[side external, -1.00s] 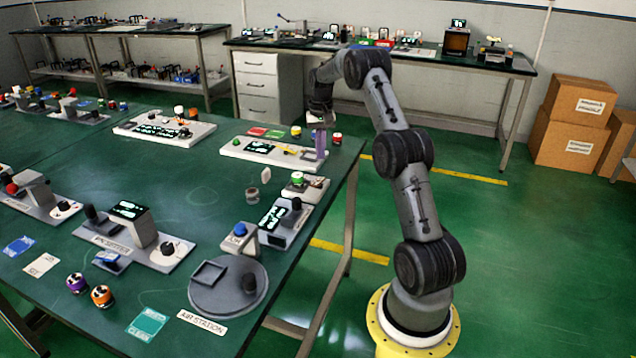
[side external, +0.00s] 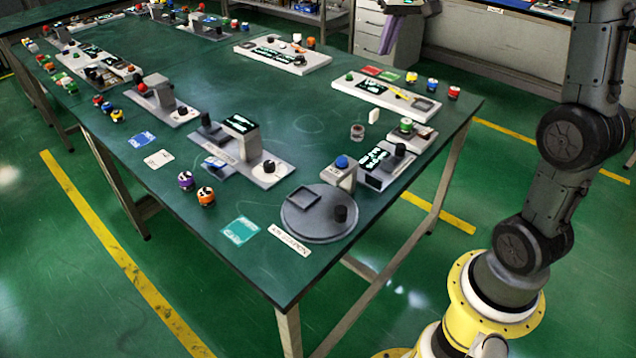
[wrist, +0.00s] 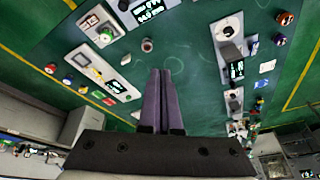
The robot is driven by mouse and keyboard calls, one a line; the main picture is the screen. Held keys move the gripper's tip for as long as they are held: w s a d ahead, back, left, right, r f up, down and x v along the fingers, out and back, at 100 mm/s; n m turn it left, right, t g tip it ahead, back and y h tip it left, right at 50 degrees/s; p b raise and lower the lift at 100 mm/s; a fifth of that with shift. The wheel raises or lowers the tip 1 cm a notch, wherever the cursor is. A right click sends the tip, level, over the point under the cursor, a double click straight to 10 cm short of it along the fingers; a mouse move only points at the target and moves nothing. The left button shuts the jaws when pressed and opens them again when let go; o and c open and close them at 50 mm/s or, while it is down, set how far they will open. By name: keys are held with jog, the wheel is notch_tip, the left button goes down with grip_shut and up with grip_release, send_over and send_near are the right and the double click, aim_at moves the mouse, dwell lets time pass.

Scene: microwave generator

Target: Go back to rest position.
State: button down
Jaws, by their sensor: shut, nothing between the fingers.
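My gripper (wrist: 160,75) points its two purple fingers up the middle of the wrist view, pressed together with nothing between them. In the side view its purple fingers (side external: 390,34) show at the top edge, in front of the drawer cabinet and high above the far end of the green table (side external: 300,140). The rest of the hand and the upper arm are cut off by the top of that frame.
White instrument panels (side external: 385,97) and (side external: 283,56) stand on the table's far side. A round grey air station (side external: 318,228) sits at the near corner. Orange and purple knobs (side external: 205,195) stand near the front edge. A drawer cabinet (side external: 370,30) stands behind the table.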

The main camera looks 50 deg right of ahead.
jog(key=s+a+r+n+t, duration=0.2)
jog(key=s+a+n, duration=0.2)
jog(key=s+a, duration=1.05)
jog(key=s+a+f+n+y, duration=0.1)
jog(key=s+a+f, duration=0.3)
jog(key=s+f, duration=0.5)
jog(key=shift+f+n+y, duration=0.2)
jog(key=shift+n+y, duration=0.1)
jog(key=shift+n, duration=0.4)
jog(key=shift+s, duration=0.1)
